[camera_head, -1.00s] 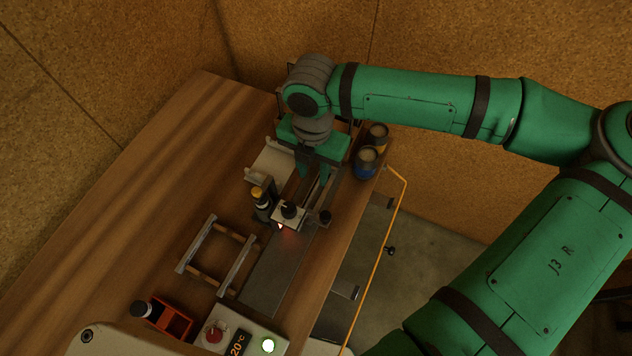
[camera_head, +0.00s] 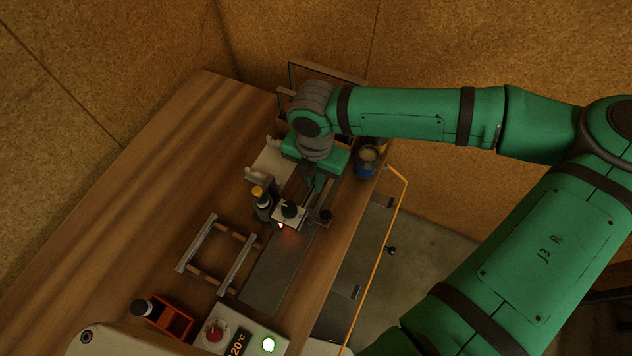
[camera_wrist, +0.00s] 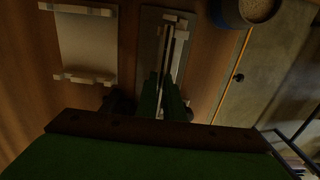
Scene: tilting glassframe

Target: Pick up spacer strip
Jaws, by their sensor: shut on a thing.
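The spacer strip (camera_wrist: 170,58) is a thin, narrow bar, seen lengthwise over the grey track in the wrist view. My gripper (camera_wrist: 164,100) is shut on it, with a green finger on either side. In the head view my gripper (camera_head: 314,188) points down over the far part of the grey track (camera_head: 268,283). There the arm and fingers hide most of the strip. I cannot tell whether the strip still touches the track.
A block with a black knob (camera_head: 289,211) and a red glow sits on the track, beside a yellow-capped bottle (camera_head: 260,196). A blue can (camera_head: 367,163) stands right of my gripper. A pale panel holder (camera_wrist: 88,45) lies left. A small frame (camera_head: 217,256) stands nearer.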

